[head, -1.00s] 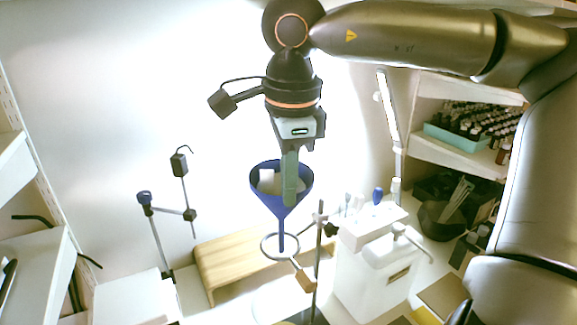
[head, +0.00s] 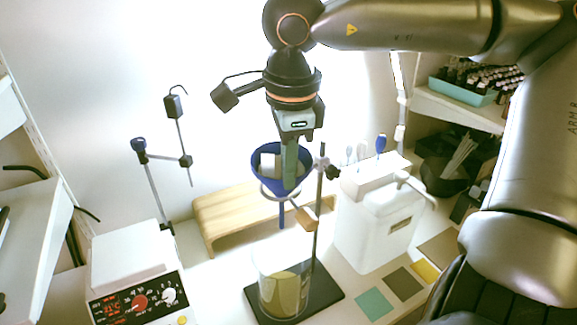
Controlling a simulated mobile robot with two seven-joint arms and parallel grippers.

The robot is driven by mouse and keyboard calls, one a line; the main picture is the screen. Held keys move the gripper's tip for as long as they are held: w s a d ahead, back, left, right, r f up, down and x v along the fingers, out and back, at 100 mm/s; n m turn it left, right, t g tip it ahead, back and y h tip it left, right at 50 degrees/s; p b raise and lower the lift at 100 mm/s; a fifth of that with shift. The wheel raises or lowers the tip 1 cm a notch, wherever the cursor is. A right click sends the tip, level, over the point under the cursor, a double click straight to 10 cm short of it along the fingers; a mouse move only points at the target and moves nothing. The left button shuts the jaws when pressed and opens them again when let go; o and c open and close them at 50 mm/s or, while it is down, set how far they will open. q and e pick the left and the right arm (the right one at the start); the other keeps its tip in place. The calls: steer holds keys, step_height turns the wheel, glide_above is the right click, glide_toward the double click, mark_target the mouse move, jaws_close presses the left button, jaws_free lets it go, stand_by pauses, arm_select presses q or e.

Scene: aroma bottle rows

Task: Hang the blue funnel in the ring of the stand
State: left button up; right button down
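The blue funnel (head: 263,180) is upright, its cone within the ring (head: 266,194) of the stand (head: 320,205) and its stem below the ring. Whether the cone's wall rests on the ring is hard to tell. My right gripper (head: 290,178) points down from above, its fingers overlapping the funnel's mouth. It appears shut on the funnel's wall; the finger hides part of the rim. A glass beaker (head: 284,290) with yellowish liquid stands on the stand's dark base (head: 325,293), below the funnel. My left gripper is not in view.
A wooden bench (head: 215,215) stands behind. A white box (head: 375,230) with tools on top is to the right. A hotplate (head: 135,270) with a rod and clamp is at the left. Coloured squares (head: 373,303) lie front right. Shelves flank both sides.

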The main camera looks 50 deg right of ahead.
steer(key=c, duration=1.5)
jaws_free()
steer(key=shift+f, duration=0.15)
steer(key=shift+c, duration=0.2)
steer(key=o, duration=0.5)
steer(key=shift+o, duration=0.2)
step_height(320, 180, up, 12)
steer(key=s, duration=0.1)
steer(key=shift+s+a+r+p, duration=0.15)
steer(key=shift+a+r+p, duration=0.15)
steer(key=shift+a, duration=0.15)
steer(key=shift+f, duration=0.15)
